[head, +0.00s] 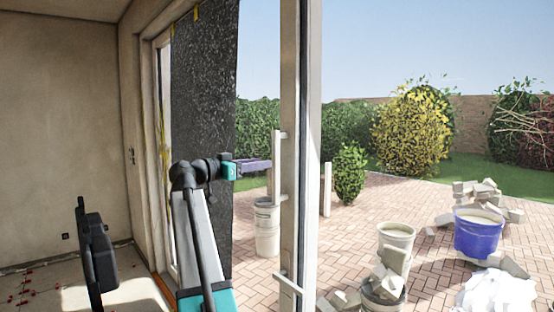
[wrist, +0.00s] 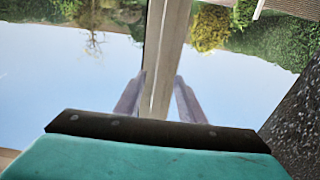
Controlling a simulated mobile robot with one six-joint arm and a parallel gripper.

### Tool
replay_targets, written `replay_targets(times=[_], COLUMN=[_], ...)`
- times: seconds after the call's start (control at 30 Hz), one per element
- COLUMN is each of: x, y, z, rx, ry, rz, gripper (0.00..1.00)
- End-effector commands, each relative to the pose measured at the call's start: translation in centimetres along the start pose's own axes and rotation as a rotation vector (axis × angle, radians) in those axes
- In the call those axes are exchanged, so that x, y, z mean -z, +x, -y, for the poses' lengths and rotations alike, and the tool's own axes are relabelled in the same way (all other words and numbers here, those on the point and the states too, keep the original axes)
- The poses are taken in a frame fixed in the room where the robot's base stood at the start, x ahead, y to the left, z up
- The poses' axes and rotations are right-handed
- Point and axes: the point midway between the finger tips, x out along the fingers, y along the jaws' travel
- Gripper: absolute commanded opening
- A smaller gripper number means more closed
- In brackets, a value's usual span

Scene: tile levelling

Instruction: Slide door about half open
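The sliding door's pale upright frame post (head: 290,110) stands right of the middle in the head view. A slim vertical bar handle (head: 276,150) is fixed to its left side. My gripper (head: 268,165) points right, with its fingertips close to that handle at about mid-height. In the wrist view, the two purple-grey fingers (wrist: 158,85) are spread apart. A pale upright bar (wrist: 168,35) runs between them in the picture. I cannot tell whether it is the handle or the frame post behind, or whether the fingers touch it. Nothing is visibly clamped.
A dark speckled panel (head: 205,100) hangs left of the opening. Outside on the brick paving (head: 350,235) are a pale bucket (head: 267,230), a blue tub (head: 478,235), rubble (head: 485,195) and a white bag (head: 495,293). A bare wall (head: 60,140) stands at left.

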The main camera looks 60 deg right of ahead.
Motion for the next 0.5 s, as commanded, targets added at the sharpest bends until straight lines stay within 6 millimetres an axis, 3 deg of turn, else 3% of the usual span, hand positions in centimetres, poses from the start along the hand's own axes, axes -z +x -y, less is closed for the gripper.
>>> replay_targets(times=[0.5], x=[0.1], y=[6.9], z=[0.1], rx=[0.0], ry=[-0.001], rz=[0.001], gripper=[0.36])
